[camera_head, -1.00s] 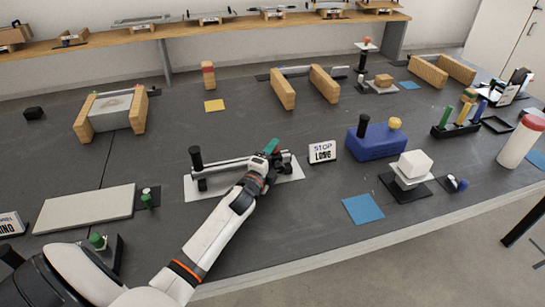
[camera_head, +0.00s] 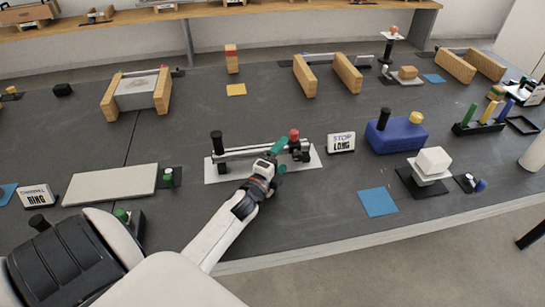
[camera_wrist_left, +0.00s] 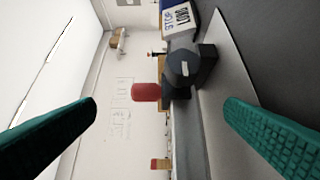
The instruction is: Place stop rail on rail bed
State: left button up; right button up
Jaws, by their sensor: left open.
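A silver rail bar (camera_head: 240,151) lies along a white plate (camera_head: 222,175) in the head view. A black post (camera_head: 216,141) stands at its left end, and a red-capped post (camera_head: 294,135) stands near its right end. I cannot tell the stop rail from its bed here. My left gripper (camera_head: 283,156) has green fingers and is open over the plate's right part, in front of the red-capped post. In the left wrist view the open fingers (camera_wrist_left: 160,107) frame the red cap (camera_wrist_left: 146,92) and a dark knob (camera_wrist_left: 190,66), with nothing held. My right gripper is out of view.
A "STOP LONG" sign (camera_head: 341,142) stands just right of the plate. A blue block (camera_head: 396,135) stands farther right, and a pale slab (camera_head: 110,185) lies at left. A blue square (camera_head: 377,202) lies near the front edge.

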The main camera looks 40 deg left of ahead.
pick_arm(q)
jog(key=s, duration=0.5)
jog(key=shift+d+p, duration=0.35)
jog(key=shift+p, duration=0.05)
